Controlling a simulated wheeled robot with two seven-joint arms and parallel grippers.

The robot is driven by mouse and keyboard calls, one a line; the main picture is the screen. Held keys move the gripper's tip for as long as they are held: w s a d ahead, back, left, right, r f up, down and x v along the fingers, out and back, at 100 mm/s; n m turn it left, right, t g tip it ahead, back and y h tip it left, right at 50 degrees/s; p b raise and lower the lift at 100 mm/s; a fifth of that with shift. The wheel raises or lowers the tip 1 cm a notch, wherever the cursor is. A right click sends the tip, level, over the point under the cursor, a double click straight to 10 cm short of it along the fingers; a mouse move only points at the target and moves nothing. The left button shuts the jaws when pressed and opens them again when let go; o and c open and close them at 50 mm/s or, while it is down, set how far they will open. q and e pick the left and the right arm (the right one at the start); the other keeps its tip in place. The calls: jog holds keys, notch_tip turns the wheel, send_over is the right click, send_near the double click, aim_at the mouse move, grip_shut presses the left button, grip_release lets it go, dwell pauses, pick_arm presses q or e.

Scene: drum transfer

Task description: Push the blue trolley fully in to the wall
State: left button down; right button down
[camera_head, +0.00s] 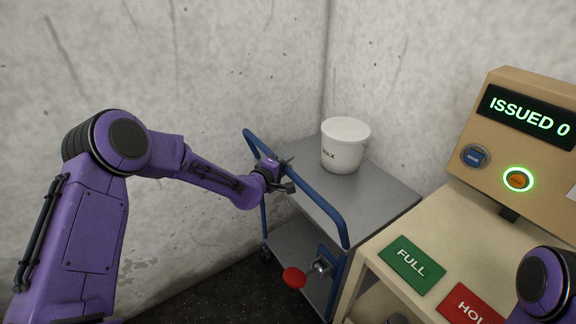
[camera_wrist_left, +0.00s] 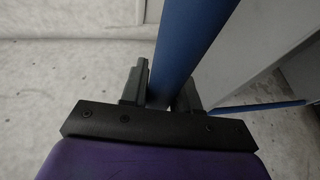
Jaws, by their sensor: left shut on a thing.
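The trolley (camera_head: 395,206) has a grey top shelf, a lower shelf and a blue push handle (camera_head: 325,212). It stands by the concrete walls near their corner. My left gripper (camera_head: 283,179) is at the handle's top bar. In the left wrist view the blue bar (camera_wrist_left: 183,50) passes between the two fingers of the left gripper (camera_wrist_left: 163,88), which is shut on it. How close the trolley's far end is to the wall (camera_head: 420,80) is hard to judge. My right gripper is out of view; only a purple piece of my right arm shows at bottom right.
A white bucket (camera_head: 343,150) marked WAX stands on the trolley's top shelf. A beige counter (camera_head: 455,235) is close on the right, with FULL (camera_head: 413,264) and HOLD-like red (camera_head: 468,306) plates and an ISSUED 0 display (camera_head: 528,115). A red round knob (camera_head: 294,277) shows low on the trolley's near side.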

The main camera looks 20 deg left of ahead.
pick_arm(q)
jog(key=shift+r, duration=0.1)
jog(key=c, duration=1.2)
grip_release()
jog(key=shift+o, duration=1.4)
jog(key=shift+w+d, duration=0.1)
jog(key=shift+w, duration=0.15)
jog(key=b+v, duration=0.1)
jog(key=v, duration=0.9)
jog(key=shift+s+b, duration=0.25)
jog(key=shift+b, duration=0.05)
